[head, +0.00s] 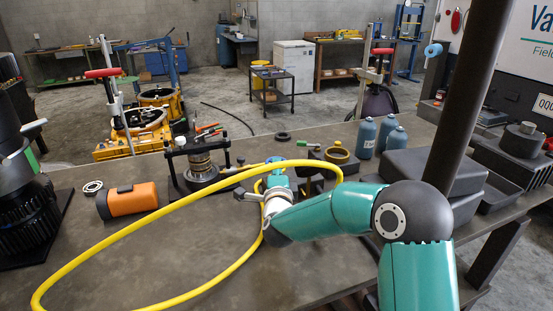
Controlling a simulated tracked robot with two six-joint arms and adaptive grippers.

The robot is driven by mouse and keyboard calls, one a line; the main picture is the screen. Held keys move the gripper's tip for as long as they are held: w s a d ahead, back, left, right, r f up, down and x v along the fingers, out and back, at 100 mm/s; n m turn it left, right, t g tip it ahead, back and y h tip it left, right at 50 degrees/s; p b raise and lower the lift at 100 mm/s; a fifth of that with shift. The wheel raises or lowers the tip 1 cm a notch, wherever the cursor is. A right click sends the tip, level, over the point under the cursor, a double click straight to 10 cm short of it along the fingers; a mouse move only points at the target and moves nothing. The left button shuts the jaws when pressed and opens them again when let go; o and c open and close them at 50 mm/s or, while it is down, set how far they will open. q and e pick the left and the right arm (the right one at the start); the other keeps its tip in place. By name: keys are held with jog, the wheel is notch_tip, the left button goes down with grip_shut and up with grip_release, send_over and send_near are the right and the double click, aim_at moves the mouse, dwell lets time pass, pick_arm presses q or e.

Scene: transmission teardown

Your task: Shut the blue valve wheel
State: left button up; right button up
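A small light-blue round wheel (433,50) shows at the upper right, in front of the white panel beyond the table. It looks like the blue valve wheel; how far it is turned cannot be told. My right arm comes in from the lower right and reaches left over the table. My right gripper (276,174) is at its end, near the middle of the table, far from the wheel. The yellow hose crosses close to it. Its fingers are too small and mixed with nearby parts to tell whether they are open. My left gripper is not in view.
A yellow hose (145,222) loops across the table. The front-left tabletop is mostly clear.

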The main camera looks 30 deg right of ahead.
jog(key=shift+p+x, duration=0.35)
jog(key=shift+x, duration=1.25)
grip_shut()
jog(key=shift+f, duration=0.1)
jog(key=shift+a, duration=0.1)
